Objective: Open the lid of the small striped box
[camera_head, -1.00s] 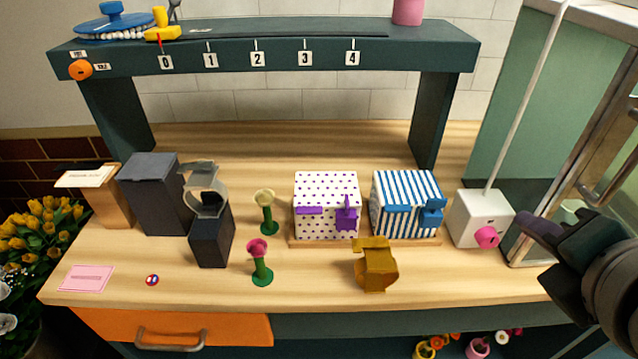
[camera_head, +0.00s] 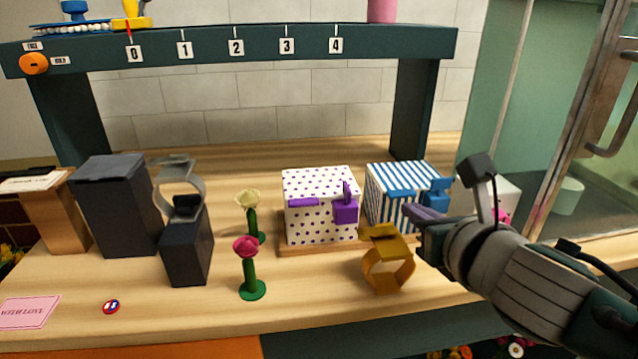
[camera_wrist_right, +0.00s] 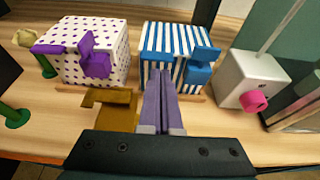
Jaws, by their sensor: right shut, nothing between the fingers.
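The small striped box (camera_head: 388,208), blue and white, stands on the worktop right of the dotted box. Its lid looks closed, with a blue tab and latch (camera_head: 434,196) on the front right. My right gripper (camera_head: 414,217) is shut and empty, in front of the striped box's lower front and partly covering it. In the right wrist view the striped box (camera_wrist_right: 160,68) is just beyond the purple fingers (camera_wrist_right: 160,85), its blue latch (camera_wrist_right: 198,74) to their right. I cannot tell whether the fingertips touch the box. My left gripper is not in view.
The white box with purple dots (camera_head: 318,222) stands close to the left. A mustard-coloured holder (camera_head: 386,262) stands in front, near my gripper. A white box with a pink knob (camera_wrist_right: 246,78) is to the right. Two flowers (camera_head: 250,265) stand further left.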

